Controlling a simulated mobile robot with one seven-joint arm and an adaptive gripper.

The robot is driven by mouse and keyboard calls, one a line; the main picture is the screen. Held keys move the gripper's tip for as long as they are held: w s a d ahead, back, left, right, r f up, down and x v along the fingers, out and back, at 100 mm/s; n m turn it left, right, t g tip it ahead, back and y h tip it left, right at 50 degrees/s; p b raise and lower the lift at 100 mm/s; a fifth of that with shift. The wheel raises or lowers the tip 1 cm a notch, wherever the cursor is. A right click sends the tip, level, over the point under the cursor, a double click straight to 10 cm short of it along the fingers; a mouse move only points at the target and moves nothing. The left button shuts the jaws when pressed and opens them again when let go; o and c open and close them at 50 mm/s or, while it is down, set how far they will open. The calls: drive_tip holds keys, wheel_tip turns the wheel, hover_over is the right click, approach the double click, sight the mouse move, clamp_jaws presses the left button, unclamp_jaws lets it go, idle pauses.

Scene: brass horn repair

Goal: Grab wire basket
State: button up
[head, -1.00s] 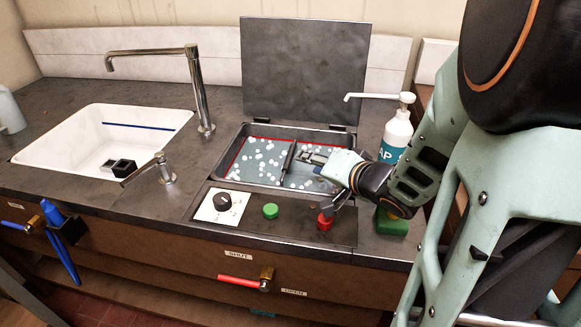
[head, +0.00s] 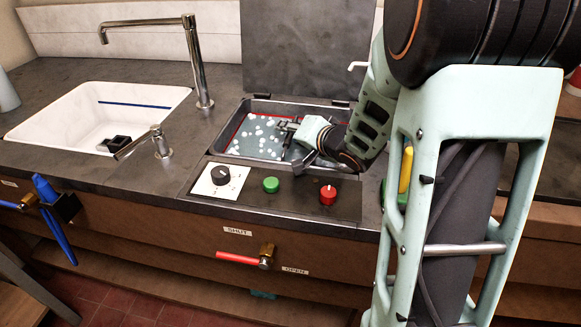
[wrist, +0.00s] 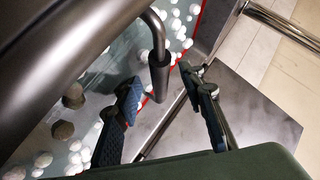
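No wire mesh of the basket can be made out. A bent metal rod with a dark sleeve (wrist: 159,72), possibly the basket's handle, stands over the tank in the wrist view. My gripper (wrist: 165,82) is open, with its two blue-padded fingers apart on either side of the sleeve's end; I cannot tell whether they touch it. In the head view my gripper (head: 284,130) is over the tank (head: 228,151), which holds bluish liquid with several white balls floating on it. My arm hides the tank's right part.
A dark lid (head: 297,50) stands upright behind the tank. In front are a black dial (head: 220,175), a green button (head: 271,184) and a red button (head: 328,195). A white sink (head: 70,125) with a tall tap (head: 198,60) is at left. A red-handled valve (head: 240,258) is below.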

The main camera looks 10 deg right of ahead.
clamp_jaws()
idle(0.3)
drive_tip(key=shift+r, duration=0.1)
